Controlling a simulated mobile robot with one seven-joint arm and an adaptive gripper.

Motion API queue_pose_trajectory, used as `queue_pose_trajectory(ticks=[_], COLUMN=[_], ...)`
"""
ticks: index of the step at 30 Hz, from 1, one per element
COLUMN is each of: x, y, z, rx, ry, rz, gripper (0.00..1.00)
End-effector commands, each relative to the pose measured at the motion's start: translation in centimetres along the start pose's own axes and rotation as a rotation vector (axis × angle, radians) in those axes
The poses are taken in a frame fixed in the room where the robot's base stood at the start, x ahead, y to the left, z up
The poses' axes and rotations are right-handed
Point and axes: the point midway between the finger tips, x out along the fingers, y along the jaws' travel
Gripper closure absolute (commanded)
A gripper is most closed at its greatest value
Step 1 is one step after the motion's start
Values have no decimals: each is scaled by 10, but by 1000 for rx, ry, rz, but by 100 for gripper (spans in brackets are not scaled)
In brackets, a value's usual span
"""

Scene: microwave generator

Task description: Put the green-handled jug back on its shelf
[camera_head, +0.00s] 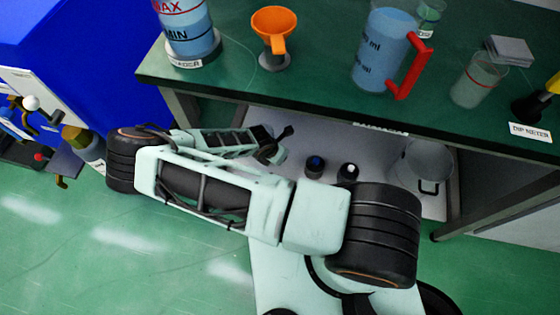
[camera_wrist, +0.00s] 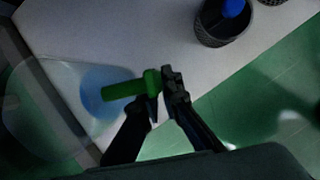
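The green-handled jug shows in the wrist view as a large clear body (camera_wrist: 42,110) at the left, with blue showing through it and a green handle (camera_wrist: 125,90). My gripper (camera_wrist: 160,92) has its two dark fingers closed about the outer end of the handle. In the head view my gripper (camera_head: 270,146) reaches in at the front of the grey lower shelf (camera_head: 300,130) under the green bench. I cannot make out the jug in the head view. In the wrist view the jug overlaps the pale shelf board (camera_wrist: 130,35); whether it touches it I cannot tell.
Two small dark holders, one with a blue top (camera_head: 315,164) and one with a white top (camera_head: 348,172), stand on the lower shelf. A clear pot (camera_head: 427,165) stands at its right. A red-handled jug (camera_head: 385,55) and an orange funnel (camera_head: 274,25) are on the bench (camera_head: 330,85) above.

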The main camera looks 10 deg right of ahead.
Motion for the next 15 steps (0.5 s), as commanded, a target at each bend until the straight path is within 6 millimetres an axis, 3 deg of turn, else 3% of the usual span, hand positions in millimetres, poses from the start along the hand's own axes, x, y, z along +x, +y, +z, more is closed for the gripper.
queue_pose_trajectory(ticks=[6,15], x=[29,30], y=[-1,0], z=[-12,-13], rx=[-2,1], ry=[-1,-1], rz=[-1,1], gripper=[100,100])
